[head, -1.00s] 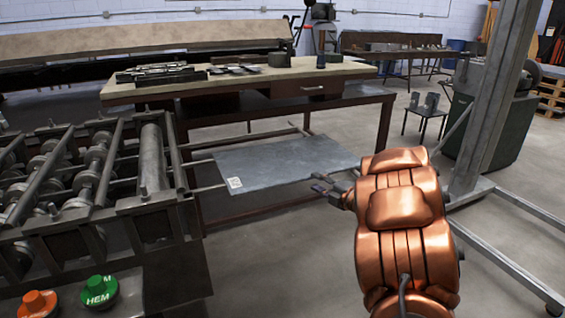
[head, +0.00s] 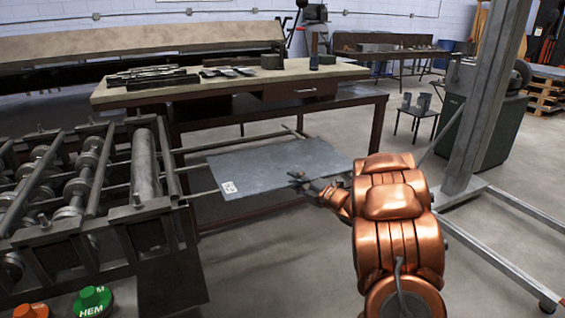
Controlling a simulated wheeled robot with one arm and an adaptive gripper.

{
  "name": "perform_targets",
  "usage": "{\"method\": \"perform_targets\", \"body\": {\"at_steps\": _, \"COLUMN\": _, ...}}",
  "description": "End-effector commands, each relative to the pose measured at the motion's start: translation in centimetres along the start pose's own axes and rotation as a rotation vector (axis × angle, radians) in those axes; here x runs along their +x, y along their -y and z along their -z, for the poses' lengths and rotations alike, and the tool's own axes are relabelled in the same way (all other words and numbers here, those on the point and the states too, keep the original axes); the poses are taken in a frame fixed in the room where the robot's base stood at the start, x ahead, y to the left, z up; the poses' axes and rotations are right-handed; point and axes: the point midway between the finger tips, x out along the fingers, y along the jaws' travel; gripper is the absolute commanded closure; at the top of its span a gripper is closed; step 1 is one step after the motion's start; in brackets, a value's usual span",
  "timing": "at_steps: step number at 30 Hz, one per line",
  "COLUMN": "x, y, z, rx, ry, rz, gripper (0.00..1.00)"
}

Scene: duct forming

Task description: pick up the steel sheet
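The steel sheet (head: 262,163) is a flat grey rectangle with a small white printed label at its front left corner. It lies level on thin support rails beside the roller machine, in front of the workbench. My gripper (head: 298,177) is at the sheet's front edge, right of its middle. One finger shows over the sheet's top face near the edge. The lower finger is hard to make out, so I cannot tell whether the fingers touch or grip the sheet.
The roller machine (head: 95,185) stands at the left, with a green HEM button (head: 93,301) and an orange button (head: 31,311) in front. A workbench (head: 230,84) with tools is behind the sheet. A grey post (head: 487,100) stands at the right. Floor in front is clear.

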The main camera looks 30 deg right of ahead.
Motion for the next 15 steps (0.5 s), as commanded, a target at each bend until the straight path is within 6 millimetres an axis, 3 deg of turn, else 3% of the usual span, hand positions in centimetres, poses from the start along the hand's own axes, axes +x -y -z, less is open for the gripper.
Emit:
{"method": "perform_targets", "body": {"at_steps": 4, "x": 1.09, "y": -0.05, "z": -0.02, "rx": -0.002, "ry": 0.0, "rz": 0.0, "gripper": 0.68}}
{"method": "perform_targets", "body": {"at_steps": 12, "x": 1.19, "y": -0.05, "z": -0.09, "rx": -0.002, "ry": 0.002, "rz": 0.0, "gripper": 0.68}}
{"method": "perform_targets", "body": {"at_steps": 15, "x": 1.17, "y": -0.04, "z": -0.11, "rx": -0.002, "ry": 0.002, "rz": 0.0, "gripper": 0.78}}
